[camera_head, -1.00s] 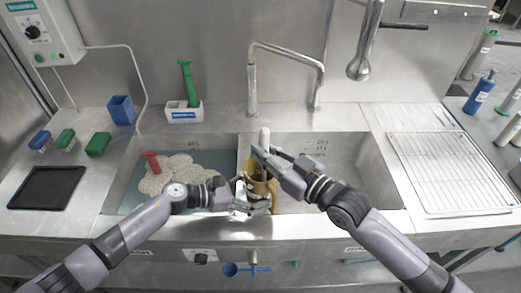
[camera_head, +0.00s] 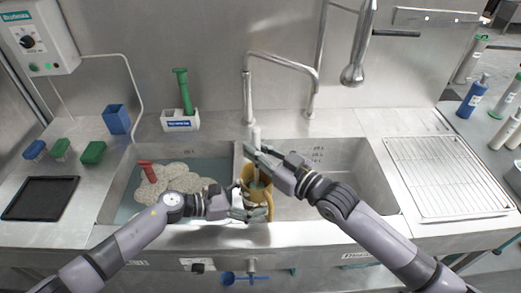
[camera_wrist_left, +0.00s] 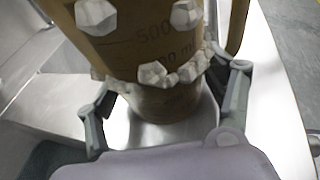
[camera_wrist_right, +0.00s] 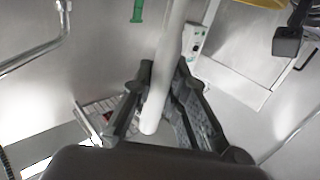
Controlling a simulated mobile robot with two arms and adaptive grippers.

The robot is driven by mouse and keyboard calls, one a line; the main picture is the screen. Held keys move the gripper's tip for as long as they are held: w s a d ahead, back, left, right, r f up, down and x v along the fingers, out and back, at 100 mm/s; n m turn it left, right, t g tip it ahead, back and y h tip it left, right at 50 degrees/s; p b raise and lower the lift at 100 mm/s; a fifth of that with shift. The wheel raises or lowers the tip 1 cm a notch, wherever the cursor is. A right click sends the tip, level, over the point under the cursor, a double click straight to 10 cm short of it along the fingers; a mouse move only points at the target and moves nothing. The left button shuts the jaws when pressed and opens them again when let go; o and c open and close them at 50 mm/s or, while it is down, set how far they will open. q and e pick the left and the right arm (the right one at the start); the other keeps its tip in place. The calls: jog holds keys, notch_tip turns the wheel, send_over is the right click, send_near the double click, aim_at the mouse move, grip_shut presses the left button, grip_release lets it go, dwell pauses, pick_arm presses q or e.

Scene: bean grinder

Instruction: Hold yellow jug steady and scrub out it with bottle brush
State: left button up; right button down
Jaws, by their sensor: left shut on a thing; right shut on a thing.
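The yellow jug (camera_head: 246,178) stands upright at the front of the sink, by the divider, with its handle (camera_head: 270,203) to the right. My left gripper (camera_head: 250,211) is shut around its lower part; the left wrist view shows pale lumps on the jug's wall (camera_wrist_left: 130,45) between the fingers (camera_wrist_left: 168,98). My right gripper (camera_head: 262,157) is above the jug's mouth, shut on the bottle brush's white handle (camera_head: 256,134). The handle is upright, and its lower part leads down into the jug. The bristles are hidden. The handle (camera_wrist_right: 168,60) also shows between the right fingers (camera_wrist_right: 165,85).
The left basin holds cloudy water with foam (camera_head: 180,180) and a red-handled thing (camera_head: 148,170). The right basin (camera_head: 330,185) looks empty. A faucet (camera_head: 285,60) arches behind the jug. A green brush (camera_head: 183,90) stands in a white holder. A wire rack (camera_head: 450,175) is at right.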

notch_tip(320, 180, up, 16)
jog(key=s, duration=0.1)
jog(key=shift+s, duration=0.2)
dwell(3.2)
dwell(0.7)
pick_arm(q)
jog(key=o, duration=0.9)
jog(key=shift+o, duration=0.2)
